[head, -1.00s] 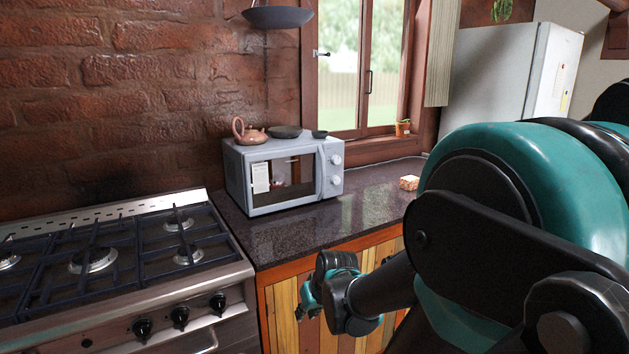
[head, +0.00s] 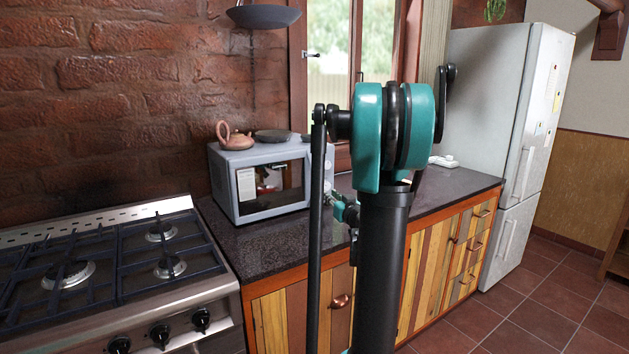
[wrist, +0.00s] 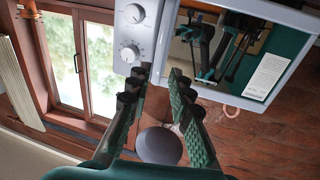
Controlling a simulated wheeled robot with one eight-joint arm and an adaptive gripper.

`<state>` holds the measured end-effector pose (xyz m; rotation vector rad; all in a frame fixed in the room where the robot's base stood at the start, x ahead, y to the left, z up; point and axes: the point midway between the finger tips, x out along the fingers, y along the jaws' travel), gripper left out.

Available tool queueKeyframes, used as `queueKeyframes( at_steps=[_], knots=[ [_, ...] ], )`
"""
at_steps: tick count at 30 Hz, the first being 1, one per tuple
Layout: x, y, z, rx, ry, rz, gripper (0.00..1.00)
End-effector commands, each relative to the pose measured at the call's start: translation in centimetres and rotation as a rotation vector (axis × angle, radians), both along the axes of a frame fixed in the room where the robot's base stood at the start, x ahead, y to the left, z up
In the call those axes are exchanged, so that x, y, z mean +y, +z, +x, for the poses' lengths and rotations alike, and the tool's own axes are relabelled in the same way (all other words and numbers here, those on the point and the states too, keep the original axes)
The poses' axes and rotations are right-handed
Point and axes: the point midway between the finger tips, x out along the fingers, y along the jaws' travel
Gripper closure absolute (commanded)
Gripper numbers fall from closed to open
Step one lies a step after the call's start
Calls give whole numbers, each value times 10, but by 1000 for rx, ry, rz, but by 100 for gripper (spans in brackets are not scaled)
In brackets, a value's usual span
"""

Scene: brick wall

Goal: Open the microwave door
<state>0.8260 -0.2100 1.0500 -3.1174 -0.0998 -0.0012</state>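The grey microwave (head: 272,210) stands on the dark countertop, its door looking shut. In the wrist view its door (wrist: 250,98) has a dark window that mirrors my gripper. The knob panel (wrist: 130,40) lies left of the door there. My gripper (wrist: 160,76) is open and empty, its two fingers apart below the seam between panel and door. I cannot tell whether a finger touches the microwave. In the head view, my arm hides the microwave's right side and most of my gripper; a teal part of it (head: 345,211) shows right of the microwave.
A gas stove (head: 120,270) is to the left. The countertop (head: 262,238) is clear in front of the microwave. A fridge (head: 490,100) stands at the right.

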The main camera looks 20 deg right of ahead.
Motion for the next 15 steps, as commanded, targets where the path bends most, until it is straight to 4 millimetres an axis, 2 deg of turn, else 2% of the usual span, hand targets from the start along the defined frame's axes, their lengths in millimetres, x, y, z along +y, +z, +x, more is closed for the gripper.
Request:
queueKeyframes(
  at_steps=[5, 15],
  knots=[
    [4, 0, 27, 1, 5, 0, 79],
    [9, 0, 95, 2, 5, 1, 79]
  ],
)
